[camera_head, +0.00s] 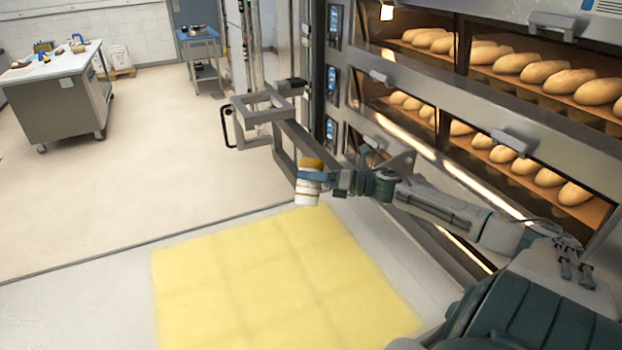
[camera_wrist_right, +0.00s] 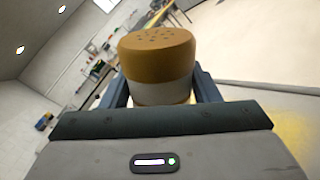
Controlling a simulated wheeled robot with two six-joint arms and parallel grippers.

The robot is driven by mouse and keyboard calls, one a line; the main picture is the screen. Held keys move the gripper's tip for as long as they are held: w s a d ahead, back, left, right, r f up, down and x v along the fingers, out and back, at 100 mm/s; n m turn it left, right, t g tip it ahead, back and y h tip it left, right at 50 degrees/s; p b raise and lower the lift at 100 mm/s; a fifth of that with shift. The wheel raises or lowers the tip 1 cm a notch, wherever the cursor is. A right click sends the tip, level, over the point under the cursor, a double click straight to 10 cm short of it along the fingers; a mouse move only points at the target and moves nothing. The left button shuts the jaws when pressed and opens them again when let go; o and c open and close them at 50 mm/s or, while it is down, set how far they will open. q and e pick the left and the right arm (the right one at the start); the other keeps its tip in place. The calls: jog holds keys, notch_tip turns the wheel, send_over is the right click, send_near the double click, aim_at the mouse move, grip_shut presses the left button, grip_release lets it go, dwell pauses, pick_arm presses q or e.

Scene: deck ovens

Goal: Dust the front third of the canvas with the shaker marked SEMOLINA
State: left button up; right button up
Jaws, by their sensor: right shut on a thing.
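My right gripper (camera_head: 331,181) is shut on a shaker (camera_head: 308,190) with a white body and an orange-brown cap. In the right wrist view the shaker (camera_wrist_right: 158,60) stands between the fingers with its holed cap up; no marking is readable. The shaker is nearly upright, above the far edge of a yellow patch (camera_head: 270,270). The patch is broad, soft-edged and faintly gridded, and lies on the pale canvas-like surface (camera_head: 70,310). Grainy yellow (camera_wrist_right: 295,130) also shows in the right wrist view. My left gripper is not in view.
Deck ovens (camera_head: 470,110) with loaves behind glass stand close on the right, beside my right arm. A grey metal frame (camera_head: 285,150) with a black handle stands just behind the shaker. A worktable (camera_head: 60,90) and a blue-topped cart (camera_head: 200,50) are far off; open floor lies between.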

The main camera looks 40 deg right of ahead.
aim_at(314, 160)
jog(key=r+n, duration=0.1)
jog(key=n, duration=0.1)
jog(key=w+d+r+n, duration=0.1)
jog(key=n, duration=0.1)
jog(key=shift+d+r+n, duration=0.1)
jog(key=shift+d+n, duration=0.1)
jog(key=shift+n, duration=0.1)
jog(key=shift+w+d+r+n+b, duration=0.2)
jog(key=shift+r+n, duration=0.15)
jog(key=shift+n, duration=0.45)
jog(key=shift+w+d+r+n+b, duration=0.1)
jog(key=shift+d+r+n, duration=0.2)
jog(key=shift+n, duration=0.5)
jog(key=shift+a, duration=0.1)
